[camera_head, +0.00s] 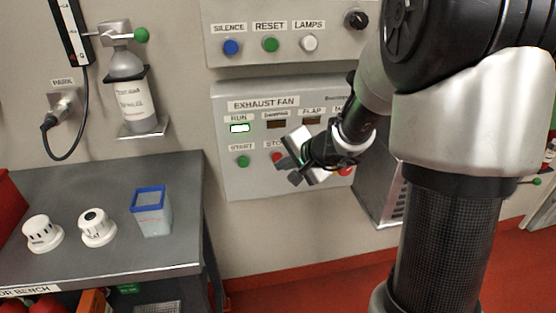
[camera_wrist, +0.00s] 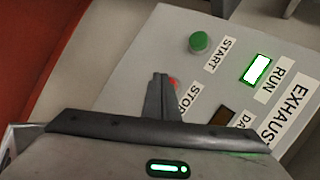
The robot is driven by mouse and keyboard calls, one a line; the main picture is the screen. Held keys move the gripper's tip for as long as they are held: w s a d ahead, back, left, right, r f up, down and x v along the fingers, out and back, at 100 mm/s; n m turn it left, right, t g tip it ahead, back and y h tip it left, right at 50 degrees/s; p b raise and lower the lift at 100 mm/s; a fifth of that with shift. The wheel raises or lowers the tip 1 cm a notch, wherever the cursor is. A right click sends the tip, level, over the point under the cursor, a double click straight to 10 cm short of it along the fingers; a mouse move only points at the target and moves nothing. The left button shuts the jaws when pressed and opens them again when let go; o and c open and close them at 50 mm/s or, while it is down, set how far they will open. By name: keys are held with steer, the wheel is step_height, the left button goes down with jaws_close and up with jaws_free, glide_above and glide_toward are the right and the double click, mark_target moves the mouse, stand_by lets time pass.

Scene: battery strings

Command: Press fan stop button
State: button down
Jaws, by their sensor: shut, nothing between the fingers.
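The exhaust fan panel (camera_head: 232,182) is a grey box on the wall. Its green START button (camera_head: 242,161) is left of the red STOP button (camera_head: 277,158), which my gripper partly covers. The RUN lamp (camera_head: 239,128) is lit white-green. My gripper (camera_head: 294,178) is shut and empty, in front of the panel near the STOP button. In the wrist view, the fingertips (camera_wrist: 158,78) lie beside the STOP button (camera_wrist: 174,83), which is mostly hidden behind them. I cannot tell whether they touch it. The START button (camera_wrist: 199,42) shows clear of the fingers.
Above is a panel (camera_head: 285,55) with SILENCE, RESET and LAMPS buttons. Another red button (camera_head: 346,170) sits to the right of my gripper. A bench (camera_head: 185,185) at left holds two white detectors and a blue-rimmed container (camera_head: 150,215). A bottle (camera_head: 133,95) hangs on the wall.

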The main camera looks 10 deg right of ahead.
steer(key=shift+w, duration=0.65)
stand_by(0.4)
stand_by(0.4)
steer(key=shift+s+b, duration=0.65)
steer(key=shift+s, duration=0.45)
steer(key=shift+s+b, duration=0.95)
steer(key=shift+s, duration=1.55)
